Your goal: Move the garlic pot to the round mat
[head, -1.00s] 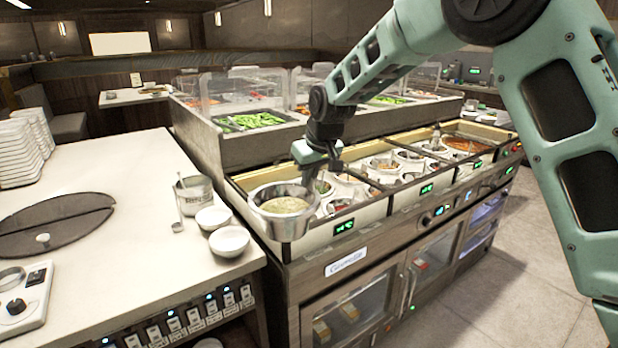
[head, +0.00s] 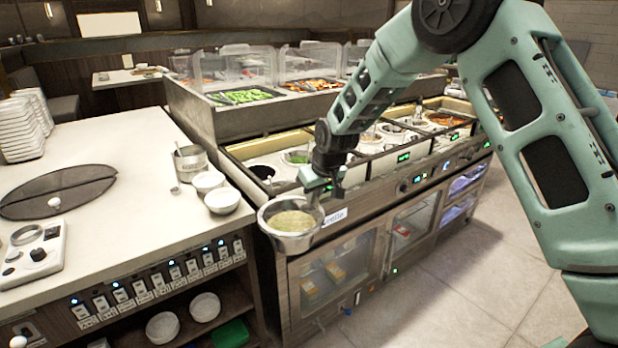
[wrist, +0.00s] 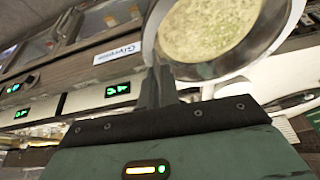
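The garlic pot (head: 291,240), a metal bowl with a pale grainy fill, hangs in the air in front of the sauce counter. My gripper (head: 316,190) is shut on its rim at the upper right. In the wrist view the pot (wrist: 207,70) shows at the top, with the fingers (wrist: 160,85) at its wall; the fingertips are partly hidden. The pot is roughly level. A dark, flat round disc (head: 80,188), apparently the round mat, lies on the white counter at left, with a seam across it and a small white piece on its front edge.
Two white bowls (head: 222,200) and a metal pot with a ladle (head: 191,162) stand at the white counter's right edge, between my gripper and the disc. A control box (head: 33,255) sits in front of the disc. Stacked white dishes (head: 20,130) stand behind. The counter's middle is clear.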

